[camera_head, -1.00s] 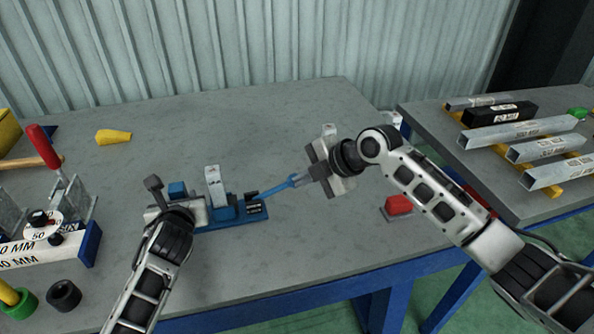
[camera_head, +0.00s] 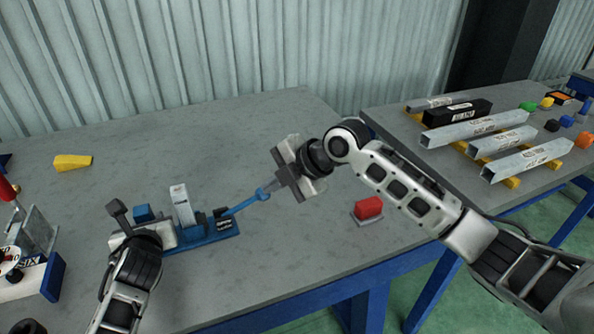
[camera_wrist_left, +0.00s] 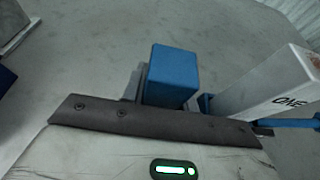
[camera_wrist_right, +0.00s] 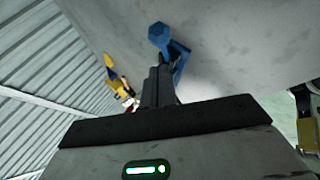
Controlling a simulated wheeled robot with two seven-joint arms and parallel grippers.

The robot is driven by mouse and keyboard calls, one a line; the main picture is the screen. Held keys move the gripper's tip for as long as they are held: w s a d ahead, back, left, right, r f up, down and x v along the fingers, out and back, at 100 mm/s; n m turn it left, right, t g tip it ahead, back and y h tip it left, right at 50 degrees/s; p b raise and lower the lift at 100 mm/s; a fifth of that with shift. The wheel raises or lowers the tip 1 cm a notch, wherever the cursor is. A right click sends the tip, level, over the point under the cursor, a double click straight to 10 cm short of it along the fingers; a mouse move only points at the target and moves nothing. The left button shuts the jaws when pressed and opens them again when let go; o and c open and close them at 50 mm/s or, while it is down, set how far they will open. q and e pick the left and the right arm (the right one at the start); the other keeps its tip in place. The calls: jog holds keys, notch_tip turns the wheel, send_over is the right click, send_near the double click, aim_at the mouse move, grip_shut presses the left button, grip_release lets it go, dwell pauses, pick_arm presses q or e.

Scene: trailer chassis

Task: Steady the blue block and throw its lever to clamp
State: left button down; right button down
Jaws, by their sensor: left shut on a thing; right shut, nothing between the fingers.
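The blue clamp fixture (camera_head: 205,240) lies on the grey table in the head view, with a blue block (camera_head: 143,213) at its left end. The block also shows just beyond my gripper's edge in the left wrist view (camera_wrist_left: 172,75). A blue lever (camera_head: 243,204) slants up to the right from the fixture. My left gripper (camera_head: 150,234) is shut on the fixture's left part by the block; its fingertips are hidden. My right gripper (camera_head: 275,188) is shut and empty at the lever's free end (camera_wrist_right: 160,35); whether it touches is unclear.
A pale labelled bar (camera_head: 182,205) stands upright on the fixture. A yellow piece (camera_head: 72,162) lies at the back left. Metal tubes (camera_head: 475,130) rest on the right table. The middle back is clear.

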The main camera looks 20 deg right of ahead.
jog(key=v, duration=1.1)
jog(key=shift+s+a, duration=0.2)
jog(key=shift+s, duration=0.25)
jog(key=shift+r, duration=0.1)
pick_arm(q)
jog(key=c, duration=0.8)
grip_release()
jog(key=shift+o, duration=0.2)
jog(key=p+v, duration=0.5)
jog(key=shift+r+p, duration=0.2)
jog(key=shift+p, duration=0.1)
jog(key=shift+v, duration=1.4)
pick_arm(e)
jog(key=shift+r, duration=2.9)
